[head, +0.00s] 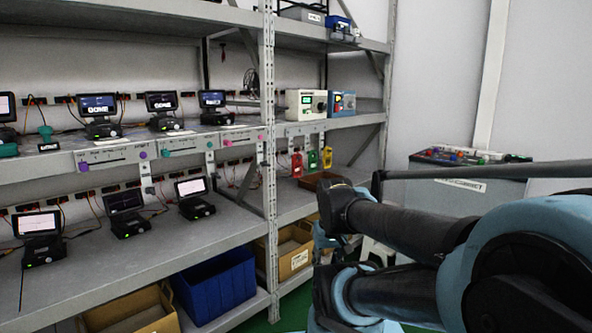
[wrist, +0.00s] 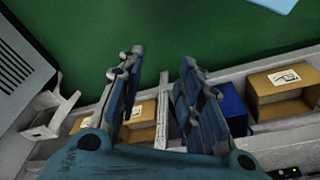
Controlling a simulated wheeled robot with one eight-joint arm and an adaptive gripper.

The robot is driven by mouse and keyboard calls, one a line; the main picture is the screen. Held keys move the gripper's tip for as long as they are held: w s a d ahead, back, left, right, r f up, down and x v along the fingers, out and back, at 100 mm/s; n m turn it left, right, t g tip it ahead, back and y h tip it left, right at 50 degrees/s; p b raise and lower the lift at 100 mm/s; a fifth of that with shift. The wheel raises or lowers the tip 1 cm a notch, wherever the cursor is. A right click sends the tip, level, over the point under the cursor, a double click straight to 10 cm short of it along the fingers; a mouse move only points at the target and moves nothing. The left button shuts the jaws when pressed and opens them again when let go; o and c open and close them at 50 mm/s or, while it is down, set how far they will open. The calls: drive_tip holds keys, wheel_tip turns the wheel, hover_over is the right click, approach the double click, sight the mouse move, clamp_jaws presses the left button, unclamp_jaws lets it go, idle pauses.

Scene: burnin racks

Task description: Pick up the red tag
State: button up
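The red tag (head: 297,165) hangs below the front edge of the right-hand rack's middle shelf in the head view. A green tag (head: 312,159) and a yellow-green tag (head: 327,157) hang beside it to the right. My gripper (wrist: 162,57) shows in the wrist view with its two fingers spread apart and nothing between them. It points over green floor and the rack's lower edge. No tag shows in the wrist view. My arm reaches in from the right in the head view, to the right of and nearer than the tags.
A brown tray (head: 318,181) sits on the shelf below the tags. A rack post (head: 268,160) stands left of them. Cardboard bins (head: 292,253) and a blue bin (head: 217,286) fill the bottom shelf. A grey cabinet (head: 470,180) with clutter on top stands at right.

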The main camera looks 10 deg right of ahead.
drive_tip(key=o, duration=0.6)
drive_tip(key=shift+s+r, duration=0.2)
drive_tip(key=shift+s, duration=0.05)
drive_tip(key=shift+o, duration=1)
drive_tip(key=shift+a+r, duration=0.25)
drive_tip(key=w+a+r+n+t+y, duration=0.1)
drive_tip(key=w+a+r+y, duration=0.1)
drive_tip(key=w, duration=0.4)
drive_tip(key=w+a+r+n+y, duration=0.2)
drive_tip(key=w+a, duration=0.1)
drive_tip(key=w, duration=0.3)
drive_tip(key=n+t+y, duration=0.4)
drive_tip(key=t+y, duration=0.3)
drive_tip(key=t, duration=0.4)
approach(298, 168)
drive_tip(key=x, duration=1)
drive_tip(key=shift+w+a, duration=0.15)
drive_tip(key=shift+a, duration=0.1)
